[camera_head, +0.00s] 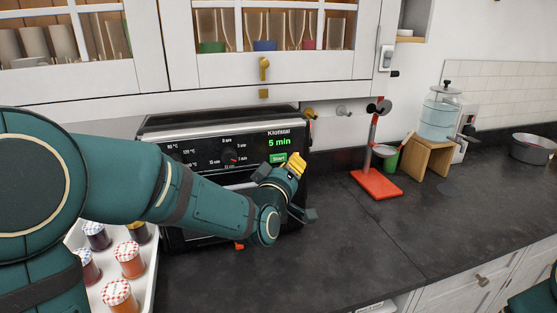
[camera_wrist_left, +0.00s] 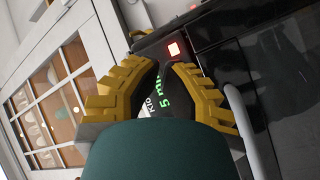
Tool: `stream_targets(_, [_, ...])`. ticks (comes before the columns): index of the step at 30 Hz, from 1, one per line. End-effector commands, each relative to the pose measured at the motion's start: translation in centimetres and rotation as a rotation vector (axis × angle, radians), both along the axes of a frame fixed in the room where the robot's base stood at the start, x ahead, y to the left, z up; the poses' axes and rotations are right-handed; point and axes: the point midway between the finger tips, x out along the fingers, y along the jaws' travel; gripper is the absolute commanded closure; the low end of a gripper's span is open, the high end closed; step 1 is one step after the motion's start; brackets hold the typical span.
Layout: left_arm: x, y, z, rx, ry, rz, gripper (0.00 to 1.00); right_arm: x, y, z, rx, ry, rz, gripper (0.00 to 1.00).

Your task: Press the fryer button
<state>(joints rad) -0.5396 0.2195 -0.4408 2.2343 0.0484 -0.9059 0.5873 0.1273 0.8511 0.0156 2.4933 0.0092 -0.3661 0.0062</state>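The fryer (camera_head: 215,125) is a black box on the counter, with a dial and a green "5 min" display (camera_head: 279,142). Its green Start button (camera_head: 278,158) is just below the display. My left gripper (camera_head: 297,163) is in front of the panel's right end, close beside the button; contact cannot be told. In the left wrist view, its yellow fingers (camera_wrist_left: 165,65) are close together with a narrow gap and nothing held. The display (camera_wrist_left: 164,103) shows between them; Start is not seen there. My right gripper is out of view.
A white tray of jars (camera_head: 131,260) stands left of the fryer, under my left arm. A red stand (camera_head: 375,186), a wooden stool with a glass dispenser (camera_head: 438,118) and a pot (camera_head: 532,148) are to the right. The dark counter (camera_head: 400,240) in front is clear.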

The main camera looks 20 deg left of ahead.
Motion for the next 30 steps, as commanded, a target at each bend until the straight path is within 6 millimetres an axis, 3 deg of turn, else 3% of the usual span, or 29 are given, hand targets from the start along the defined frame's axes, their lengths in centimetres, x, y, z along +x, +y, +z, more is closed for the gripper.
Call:
stream_targets(11, [-2.4,-1.6,0.0,-0.001,-0.001,-0.001,1.00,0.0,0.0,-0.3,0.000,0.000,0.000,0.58])
stream_targets(30, [-2.4,-1.6,0.0,0.000,0.000,0.000,1.00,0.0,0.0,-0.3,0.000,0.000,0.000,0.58])
